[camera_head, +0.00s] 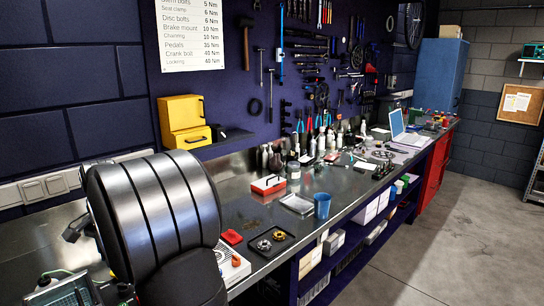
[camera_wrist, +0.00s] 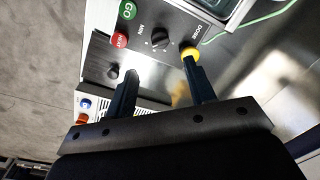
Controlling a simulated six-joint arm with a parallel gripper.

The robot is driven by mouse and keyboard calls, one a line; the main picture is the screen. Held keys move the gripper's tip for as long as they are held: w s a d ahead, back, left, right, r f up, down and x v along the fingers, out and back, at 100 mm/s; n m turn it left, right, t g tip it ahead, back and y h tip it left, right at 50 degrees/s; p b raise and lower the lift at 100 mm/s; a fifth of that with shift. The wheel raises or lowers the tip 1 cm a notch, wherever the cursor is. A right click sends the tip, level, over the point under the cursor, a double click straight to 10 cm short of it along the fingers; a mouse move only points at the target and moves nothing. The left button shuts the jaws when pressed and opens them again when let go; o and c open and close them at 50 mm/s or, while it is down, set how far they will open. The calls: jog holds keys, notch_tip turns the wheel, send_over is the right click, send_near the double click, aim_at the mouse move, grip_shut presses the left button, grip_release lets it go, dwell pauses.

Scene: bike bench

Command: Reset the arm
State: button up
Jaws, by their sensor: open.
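My gripper (camera_wrist: 162,68) shows in the wrist view with its two dark fingers apart and nothing seen between them. It is in front of a dark control panel (camera_wrist: 175,22). The left fingertip is over a bare metal strip below the panel. In the head view my own large dark arm link fills the lower left, and the gripper cannot be made out there.
The panel also has a green GO button (camera_wrist: 128,9), a red button (camera_wrist: 120,40) and a black dial (camera_wrist: 160,38). A green cable (camera_wrist: 250,32) runs beside it.

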jog(key=shift+f, duration=0.95)
dwell(1.7)
